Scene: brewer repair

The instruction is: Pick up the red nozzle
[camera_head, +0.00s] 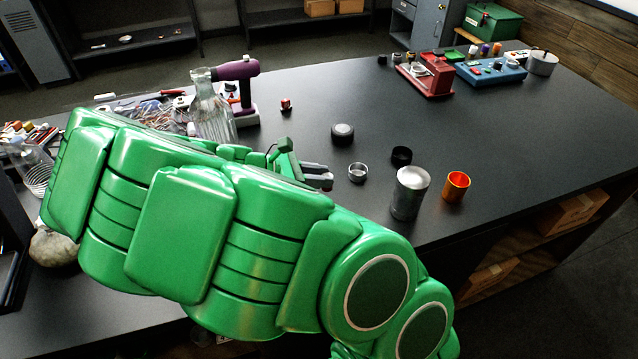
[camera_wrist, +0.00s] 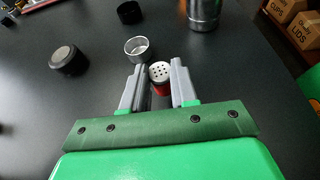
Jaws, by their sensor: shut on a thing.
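The red nozzle (camera_wrist: 160,75) shows in the wrist view, with a pale perforated disc on top and a red body below. It sits between the two grey fingers of my gripper (camera_wrist: 161,80), which is shut on it. The dark table is close beneath; I cannot tell whether the nozzle touches it. In the head view my gripper (camera_head: 320,174) is low over the table, left of a small metal ring cup, and the nozzle is hidden there by the fingers and my green arm.
Close by stand the metal ring cup (camera_head: 358,173), a black round knob (camera_head: 342,133), a black ring (camera_head: 401,156), a silver cylinder (camera_head: 409,193) and an orange cup (camera_head: 456,186). A glass bottle (camera_head: 212,108) and purple tool (camera_head: 238,72) stand behind.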

